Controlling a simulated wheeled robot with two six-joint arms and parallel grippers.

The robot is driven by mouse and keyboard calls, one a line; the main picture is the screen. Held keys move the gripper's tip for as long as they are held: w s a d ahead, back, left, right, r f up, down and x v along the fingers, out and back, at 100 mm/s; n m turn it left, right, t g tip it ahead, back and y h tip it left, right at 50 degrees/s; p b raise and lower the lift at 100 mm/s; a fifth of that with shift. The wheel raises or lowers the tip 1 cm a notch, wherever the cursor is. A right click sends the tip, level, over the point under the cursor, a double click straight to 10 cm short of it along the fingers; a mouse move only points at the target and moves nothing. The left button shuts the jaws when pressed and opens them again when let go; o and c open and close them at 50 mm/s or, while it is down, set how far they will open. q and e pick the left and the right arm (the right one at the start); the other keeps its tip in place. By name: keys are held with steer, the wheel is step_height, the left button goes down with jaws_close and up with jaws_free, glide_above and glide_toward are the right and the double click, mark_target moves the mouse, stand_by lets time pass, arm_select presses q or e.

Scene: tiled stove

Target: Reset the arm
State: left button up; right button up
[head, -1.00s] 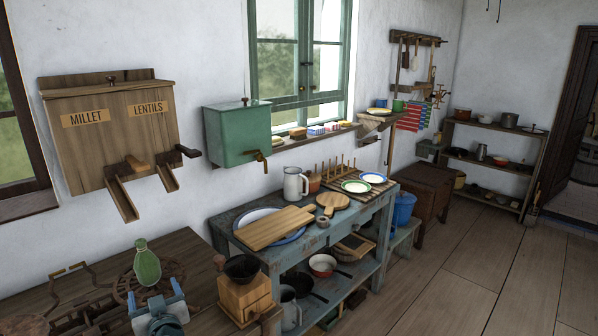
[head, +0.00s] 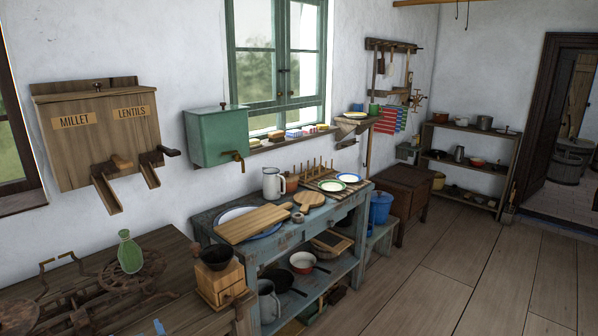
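A small light-blue tip of a gripper (head: 158,327), likely my left one, shows at the bottom edge left of centre, over the dark wooden table. The rest of it is cut off by the frame, so its opening is hidden. It is apart from the green bottle-shaped thing (head: 130,254), which stands upright on the iron scale (head: 95,285) at the lower left. My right gripper is not in view.
A wooden coffee grinder (head: 220,283) stands at the right of the dark table (head: 190,318). A blue workbench (head: 206,233) holds a cutting board, plates and a white jug (head: 272,184). The floor (head: 430,270) at the right is clear.

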arm_select(q)
steer(key=s+d+f+m+g+h, duration=0.2)
steer(key=s+d+f+g+h, duration=0.15)
steer(key=s, duration=0.65)
steer(key=s+d+f+m+g+h, duration=0.25)
steer(key=s+f, duration=0.25)
steer(key=s, duration=0.6)
steer(key=s+d+f+m+g+h, duration=0.2)
steer(key=s+d+f+m+g, duration=0.15)
steer(key=s, duration=0.65)
step_height(320, 180, down, 30)
steer(key=a, duration=0.3)
steer(key=s+a+f+n+g, duration=0.1)
steer(key=s+f+g, duration=0.1)
steer(key=s+f, duration=1.6)
steer(key=shift+s+f, duration=0.35)
steer(key=shift+f, duration=0.5)
